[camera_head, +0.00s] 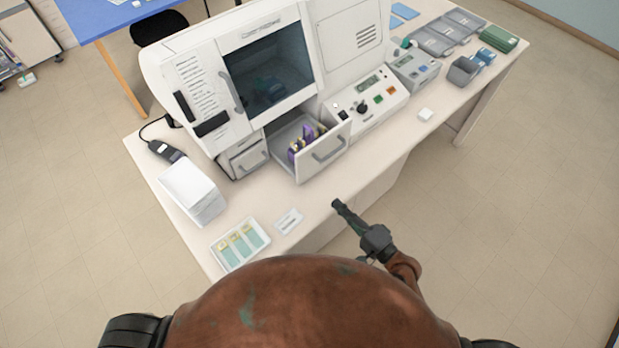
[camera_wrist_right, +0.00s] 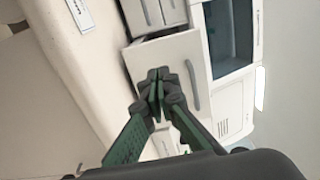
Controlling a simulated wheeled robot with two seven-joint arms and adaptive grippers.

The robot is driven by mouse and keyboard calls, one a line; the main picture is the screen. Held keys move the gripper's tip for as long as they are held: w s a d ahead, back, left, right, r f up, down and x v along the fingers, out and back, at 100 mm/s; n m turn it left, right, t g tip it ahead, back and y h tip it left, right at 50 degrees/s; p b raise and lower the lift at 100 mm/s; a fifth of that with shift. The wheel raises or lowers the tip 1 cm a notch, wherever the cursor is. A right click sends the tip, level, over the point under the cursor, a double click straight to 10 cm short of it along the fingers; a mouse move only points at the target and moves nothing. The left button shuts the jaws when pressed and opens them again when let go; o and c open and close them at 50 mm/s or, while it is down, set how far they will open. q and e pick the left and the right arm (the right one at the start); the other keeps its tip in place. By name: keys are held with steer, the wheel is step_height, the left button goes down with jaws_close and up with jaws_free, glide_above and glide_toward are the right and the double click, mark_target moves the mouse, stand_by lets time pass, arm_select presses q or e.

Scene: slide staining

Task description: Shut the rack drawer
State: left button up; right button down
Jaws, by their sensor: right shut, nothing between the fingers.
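The rack drawer (camera_head: 325,153) is pulled out from the lower front of the white staining machine (camera_head: 200,70). Its front panel with a grey handle faces me, and a purple rack (camera_head: 303,144) with yellowish pieces sits inside. My right gripper (camera_head: 338,205) is shut and empty, in front of the drawer and apart from it in the head view. In the right wrist view the shut fingers (camera_wrist_right: 154,76) overlap the drawer front (camera_wrist_right: 172,62), with the handle to their right; I cannot tell the exact gap. My left gripper is not in view.
A second, closed drawer (camera_head: 245,157) is left of the open one. A control panel box (camera_head: 366,104) stands to its right. A white box (camera_head: 192,190), a slide tray (camera_head: 240,243) and a label card (camera_head: 288,221) lie near the table's front left.

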mark_target(303, 170)
steer(key=p+x, duration=0.3)
steer(key=x, duration=1.1)
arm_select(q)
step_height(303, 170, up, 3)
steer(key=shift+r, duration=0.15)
